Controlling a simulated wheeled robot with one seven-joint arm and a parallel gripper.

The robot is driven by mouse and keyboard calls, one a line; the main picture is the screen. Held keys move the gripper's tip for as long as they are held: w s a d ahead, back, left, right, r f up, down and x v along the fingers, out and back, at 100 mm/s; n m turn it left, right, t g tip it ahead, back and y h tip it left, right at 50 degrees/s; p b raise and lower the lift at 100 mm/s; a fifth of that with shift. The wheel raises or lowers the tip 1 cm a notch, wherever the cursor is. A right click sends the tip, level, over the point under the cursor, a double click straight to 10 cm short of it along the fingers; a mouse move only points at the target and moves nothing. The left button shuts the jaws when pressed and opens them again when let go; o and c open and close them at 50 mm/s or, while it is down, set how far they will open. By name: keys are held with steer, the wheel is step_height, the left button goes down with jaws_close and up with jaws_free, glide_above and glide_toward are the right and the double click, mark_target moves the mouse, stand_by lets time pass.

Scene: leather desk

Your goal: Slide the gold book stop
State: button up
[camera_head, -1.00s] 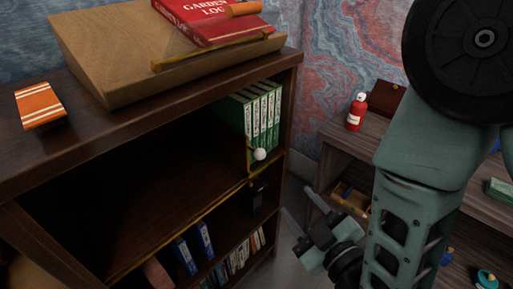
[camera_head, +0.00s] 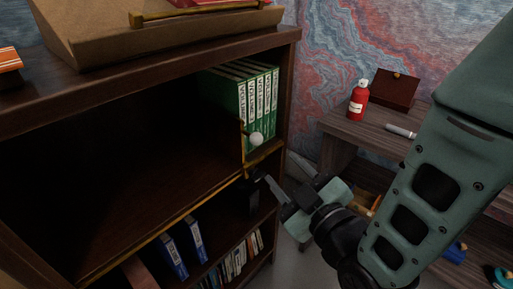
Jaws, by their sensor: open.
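The gold book stop (camera_head: 243,143) stands upright on the bookcase's upper inner shelf, at the left side of a row of green books (camera_head: 258,97). A pale round knob (camera_head: 256,138) is at its front, above the gold rail (camera_head: 160,229) along the shelf edge. My gripper (camera_head: 266,181) is open and empty in front of the bookcase, just below and right of the knob, and appears apart from it. Its far finger is hard to make out against the dark shelf.
The shelf left of the book stop is empty. Blue books (camera_head: 173,256) stand on the shelf below. A brown slanted stand (camera_head: 90,40) sits on top of the bookcase. A side table at right holds a red bottle (camera_head: 358,100) and a brown box (camera_head: 394,90).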

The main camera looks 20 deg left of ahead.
mark_target(260, 142)
steer(key=x, duration=1.2)
steer(key=shift+w+a+r+p, duration=0.1)
steer(key=shift+w+a+p, duration=0.1)
steer(key=shift+p, duration=0.1)
steer(key=shift+d, duration=0.1)
